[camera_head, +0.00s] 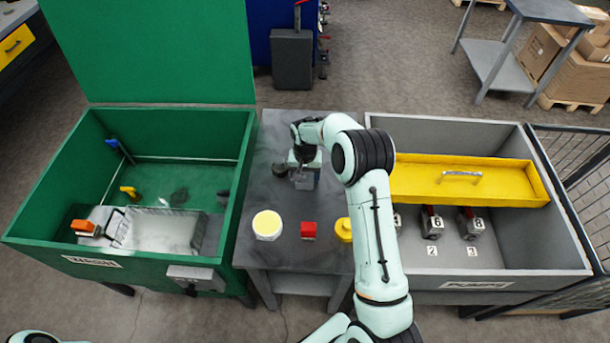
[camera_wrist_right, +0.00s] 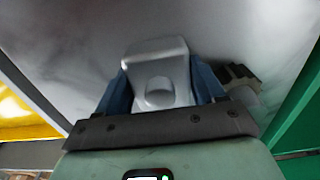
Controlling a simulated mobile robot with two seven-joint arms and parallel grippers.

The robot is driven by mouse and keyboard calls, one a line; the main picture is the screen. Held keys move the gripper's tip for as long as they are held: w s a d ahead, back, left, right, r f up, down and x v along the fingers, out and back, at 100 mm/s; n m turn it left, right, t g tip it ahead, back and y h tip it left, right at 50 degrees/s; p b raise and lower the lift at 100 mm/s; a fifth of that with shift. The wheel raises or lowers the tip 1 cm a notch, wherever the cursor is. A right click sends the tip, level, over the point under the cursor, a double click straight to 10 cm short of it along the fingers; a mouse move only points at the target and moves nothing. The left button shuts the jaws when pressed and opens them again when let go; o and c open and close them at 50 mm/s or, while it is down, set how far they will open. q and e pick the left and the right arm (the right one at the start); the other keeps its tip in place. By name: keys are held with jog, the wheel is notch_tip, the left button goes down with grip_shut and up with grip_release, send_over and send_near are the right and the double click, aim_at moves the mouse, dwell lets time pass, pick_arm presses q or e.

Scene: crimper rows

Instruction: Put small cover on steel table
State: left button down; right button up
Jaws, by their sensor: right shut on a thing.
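The small cover (camera_head: 304,181) is a light grey, boxy part with a rounded recess in the wrist view (camera_wrist_right: 158,75). My right gripper (camera_head: 305,167) is shut on it, with blue fingers on both sides of it. The cover is at the middle of the steel table (camera_head: 285,252), low over or on its dark top. I cannot tell whether it touches the top. My left gripper is out of view.
A dark round metal part (camera_head: 280,169) is close left of the cover. A yellow-topped tin (camera_head: 267,224), a red block (camera_head: 308,230) and a yellow pot (camera_head: 344,230) stand near the front. A green wash tub (camera_head: 240,175) and a grey bin (camera_head: 540,258) flank the table.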

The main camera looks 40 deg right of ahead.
jog(key=shift+r, duration=0.1)
jog(key=o, duration=1.4)
jog(key=shift+f, duration=0.2)
jog(key=shift+o, duration=0.2)
notch_tip(320, 180, up, 12)
jog(key=shift+r, duration=0.25)
jog(key=shift+a+f, duration=0.1)
